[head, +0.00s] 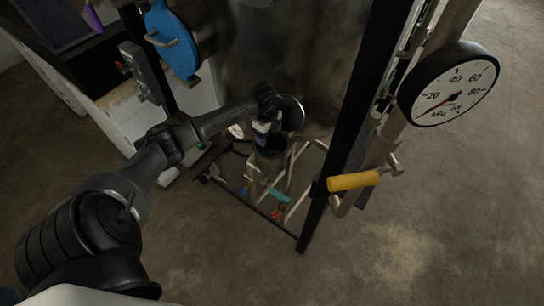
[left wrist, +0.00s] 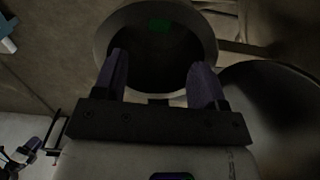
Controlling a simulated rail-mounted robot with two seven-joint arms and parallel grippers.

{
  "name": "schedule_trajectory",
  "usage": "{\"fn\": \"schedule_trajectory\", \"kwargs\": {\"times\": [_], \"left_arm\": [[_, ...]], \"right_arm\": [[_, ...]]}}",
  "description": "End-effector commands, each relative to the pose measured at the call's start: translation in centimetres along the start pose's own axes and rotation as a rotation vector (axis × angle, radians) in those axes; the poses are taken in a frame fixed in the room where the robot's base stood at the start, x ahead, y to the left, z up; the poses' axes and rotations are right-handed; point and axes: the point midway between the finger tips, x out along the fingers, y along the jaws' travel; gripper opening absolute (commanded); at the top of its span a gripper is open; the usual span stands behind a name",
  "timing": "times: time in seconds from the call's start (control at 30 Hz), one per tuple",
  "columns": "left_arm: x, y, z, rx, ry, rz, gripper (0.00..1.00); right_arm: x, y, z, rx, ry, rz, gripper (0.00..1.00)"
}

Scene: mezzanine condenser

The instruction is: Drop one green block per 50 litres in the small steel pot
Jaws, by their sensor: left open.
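My left gripper (head: 267,138) is open over the small steel pot (head: 268,163) in the head view. In the left wrist view its two fingertips (left wrist: 160,78) are apart with nothing between them, and the pot's round rim (left wrist: 103,35) lies beyond them. My right gripper is not in view. I see no readable litre scale.
A large dial marked kPa (head: 450,84) is at the upper right. A yellow handle (head: 353,181) sticks out below it. A dark upright post (head: 345,120) stands right of the pot. A blue round cover (head: 172,40) is at the upper left. Open floor (head: 420,240) lies at the right.

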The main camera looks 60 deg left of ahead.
Motion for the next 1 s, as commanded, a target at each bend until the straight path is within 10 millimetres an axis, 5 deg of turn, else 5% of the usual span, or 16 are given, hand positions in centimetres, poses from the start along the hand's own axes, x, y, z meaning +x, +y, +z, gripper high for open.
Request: {"fn": "schedule_trajectory", "kwargs": {"times": [0.6, 1.0], "left_arm": [[-10.9, 0.0, 0.0, 0.000, -0.001, -0.004, 0.65], [-12.8, 0.0, 0.0, 0.000, -0.001, -0.001, 0.65]], "right_arm": [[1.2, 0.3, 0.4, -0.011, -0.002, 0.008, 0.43], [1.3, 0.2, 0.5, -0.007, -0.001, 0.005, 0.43]]}}
